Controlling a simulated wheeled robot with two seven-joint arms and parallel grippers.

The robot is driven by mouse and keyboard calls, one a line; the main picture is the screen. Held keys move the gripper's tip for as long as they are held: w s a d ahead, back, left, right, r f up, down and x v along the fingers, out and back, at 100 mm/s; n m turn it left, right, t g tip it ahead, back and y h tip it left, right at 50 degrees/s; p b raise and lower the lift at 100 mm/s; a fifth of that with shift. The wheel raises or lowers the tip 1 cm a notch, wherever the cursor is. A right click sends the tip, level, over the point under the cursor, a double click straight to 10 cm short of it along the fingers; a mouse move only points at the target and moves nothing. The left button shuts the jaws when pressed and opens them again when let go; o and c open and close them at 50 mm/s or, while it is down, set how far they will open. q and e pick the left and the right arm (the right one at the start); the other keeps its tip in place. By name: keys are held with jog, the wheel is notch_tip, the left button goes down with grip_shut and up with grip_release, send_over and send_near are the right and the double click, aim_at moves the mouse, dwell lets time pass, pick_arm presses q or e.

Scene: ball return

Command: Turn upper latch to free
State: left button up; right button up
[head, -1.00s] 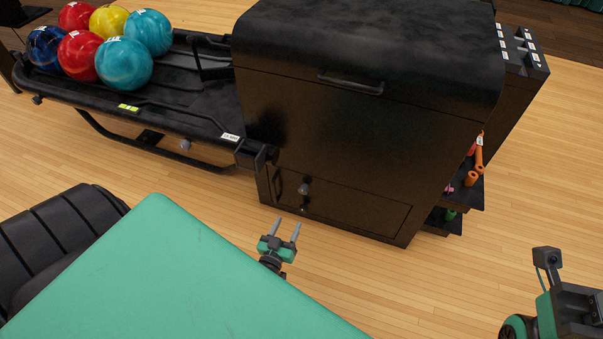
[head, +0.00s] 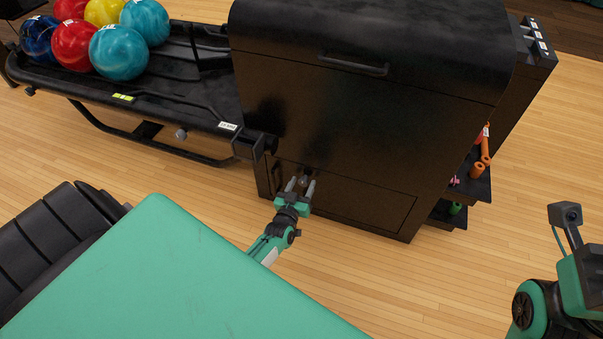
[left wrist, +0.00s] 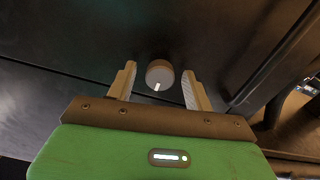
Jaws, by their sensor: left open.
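The upper latch (head: 303,182) is a small grey round knob on the lower front panel of the black ball return cabinet. In the left wrist view the knob (left wrist: 159,73) shows a white mark at its lower edge in the picture. My left gripper (head: 302,184) is open at the panel. Its two fingers (left wrist: 160,84) stand on either side of the knob, with gaps visible on both sides; the exact depth is hard to tell. The lower latch cannot be made out behind my gripper. Part of my right arm shows at the right edge, without its fingers.
The black cabinet (head: 350,120) has a handle (head: 352,66) on its upper front. A black rack (head: 190,100) with several bowling balls (head: 118,52) joins its left side. Side shelves (head: 462,190) hold small orange and green items. Wooden floor is clear in front of the cabinet.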

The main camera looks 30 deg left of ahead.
pick_arm(q)
jog(key=c, duration=1)
jog(key=shift+o, duration=0.2)
